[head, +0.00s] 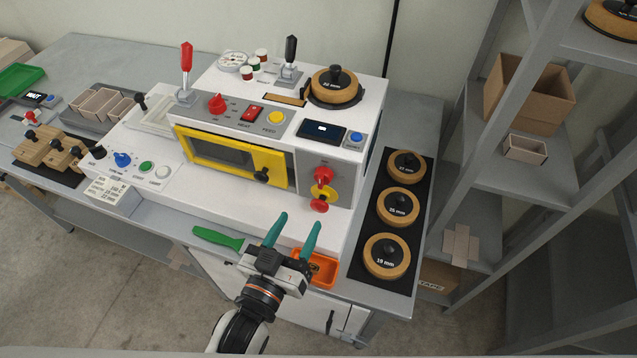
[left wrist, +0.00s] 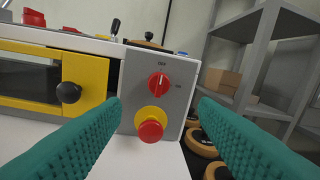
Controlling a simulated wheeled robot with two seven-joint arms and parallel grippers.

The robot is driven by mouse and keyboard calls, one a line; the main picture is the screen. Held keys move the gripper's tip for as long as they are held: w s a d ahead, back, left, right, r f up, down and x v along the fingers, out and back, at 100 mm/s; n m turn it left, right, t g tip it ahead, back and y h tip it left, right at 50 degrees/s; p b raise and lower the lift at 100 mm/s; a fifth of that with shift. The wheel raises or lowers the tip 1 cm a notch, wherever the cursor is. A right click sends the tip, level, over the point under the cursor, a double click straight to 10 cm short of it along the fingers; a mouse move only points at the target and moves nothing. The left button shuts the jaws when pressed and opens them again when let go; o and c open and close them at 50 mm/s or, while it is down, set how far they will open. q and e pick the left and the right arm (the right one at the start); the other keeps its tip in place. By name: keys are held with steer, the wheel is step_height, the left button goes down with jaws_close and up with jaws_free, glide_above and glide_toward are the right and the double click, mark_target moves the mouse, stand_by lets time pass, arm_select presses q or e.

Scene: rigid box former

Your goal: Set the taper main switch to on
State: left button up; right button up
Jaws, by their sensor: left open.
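The taper main switch is a red rotary knob (head: 323,175) on the grey right-hand panel of the white machine's front. In the left wrist view the knob (left wrist: 158,84) sits centred, with OFF marked above it and ON to its right. Its white mark looks about upright, toward OFF. A red mushroom button (left wrist: 151,124) on a yellow base is just below the knob. My left gripper (head: 300,220) has teal fingers, open and empty, in front of and below the panel. In the wrist view its fingers flank the knob from a distance, touching nothing. My right gripper is out of view.
A yellow-framed window door (head: 285,168) with a black knob is left of the panel. An orange tray (head: 328,284) and a green-handled tool (head: 215,238) lie at the table's front. Tape rolls (head: 386,257) stand on a black mat at right. A grey shelf rack (head: 508,185) is farther right.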

mark_target(319, 184)
arm_select(q)
steer(key=p+x, duration=0.1)
steer(key=x, duration=0.9)
steer(key=shift+w+p, duration=0.3)
steer(key=shift+p, duration=0.1)
steer(key=c, duration=1)
